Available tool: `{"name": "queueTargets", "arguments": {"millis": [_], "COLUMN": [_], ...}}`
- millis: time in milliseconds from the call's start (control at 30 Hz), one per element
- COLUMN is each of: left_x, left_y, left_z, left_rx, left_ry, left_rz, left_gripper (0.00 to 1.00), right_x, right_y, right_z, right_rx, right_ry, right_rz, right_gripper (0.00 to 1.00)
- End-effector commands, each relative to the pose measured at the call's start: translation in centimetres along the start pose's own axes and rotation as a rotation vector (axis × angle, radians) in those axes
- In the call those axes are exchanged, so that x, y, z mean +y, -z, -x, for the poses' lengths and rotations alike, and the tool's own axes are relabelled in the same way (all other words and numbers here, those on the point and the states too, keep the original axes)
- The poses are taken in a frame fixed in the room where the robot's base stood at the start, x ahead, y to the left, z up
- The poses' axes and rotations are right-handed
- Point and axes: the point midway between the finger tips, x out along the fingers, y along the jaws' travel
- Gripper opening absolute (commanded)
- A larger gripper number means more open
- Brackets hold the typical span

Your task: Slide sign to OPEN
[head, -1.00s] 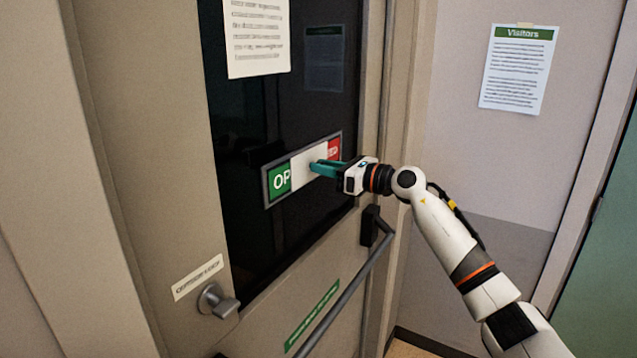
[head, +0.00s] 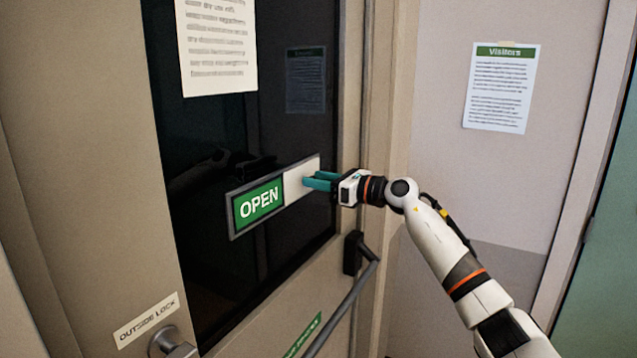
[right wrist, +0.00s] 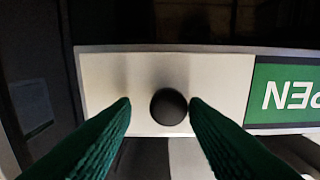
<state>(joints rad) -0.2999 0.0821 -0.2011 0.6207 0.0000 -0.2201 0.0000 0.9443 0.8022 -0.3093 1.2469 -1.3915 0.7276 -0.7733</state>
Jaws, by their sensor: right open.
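The sliding sign (head: 258,205) is mounted on the door's dark glass. Its green OPEN panel shows in full at the left, and a white cover (head: 302,182) lies over the right part. No red shows. My right gripper (head: 308,181) is at the white cover, near its right end. In the right wrist view, its two green fingers stand open on either side of a round black knob (right wrist: 169,107) on the white cover. The left finger is apart from the knob; the right one is very close to it. My left gripper is not in view.
A push bar (head: 345,300) with a black bracket (head: 353,252) crosses the door below my right gripper. A door knob (head: 172,343) is at lower left. Papers hang on the glass (head: 218,45) and on the right wall (head: 502,88).

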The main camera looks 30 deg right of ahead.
Motion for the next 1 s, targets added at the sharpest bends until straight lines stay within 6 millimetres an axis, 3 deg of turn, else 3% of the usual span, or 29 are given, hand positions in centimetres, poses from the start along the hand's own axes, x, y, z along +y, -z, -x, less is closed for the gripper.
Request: {"name": "queueTargets", "arguments": {"millis": [367, 467, 800, 1000], "left_x": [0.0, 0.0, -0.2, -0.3], "left_y": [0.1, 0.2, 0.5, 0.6], "left_z": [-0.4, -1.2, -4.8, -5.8], "left_rx": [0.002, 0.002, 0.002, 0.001], "left_ry": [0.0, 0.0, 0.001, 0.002], "left_rz": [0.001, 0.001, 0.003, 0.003], "left_gripper": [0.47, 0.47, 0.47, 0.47], "right_x": [-0.1, 0.0, 0.1, 0.2], "right_y": [-0.4, -0.6, -0.8, -0.5], "right_z": [0.4, 1.7, 8.8, 11.4], "right_rx": [-0.005, -0.005, -0.006, -0.004], "right_ry": [0.004, 0.003, 0.001, 0.001], "right_rz": [0.0, 0.001, 0.001, -0.002], "right_gripper": [0.44, 0.44, 0.44, 0.44]}}
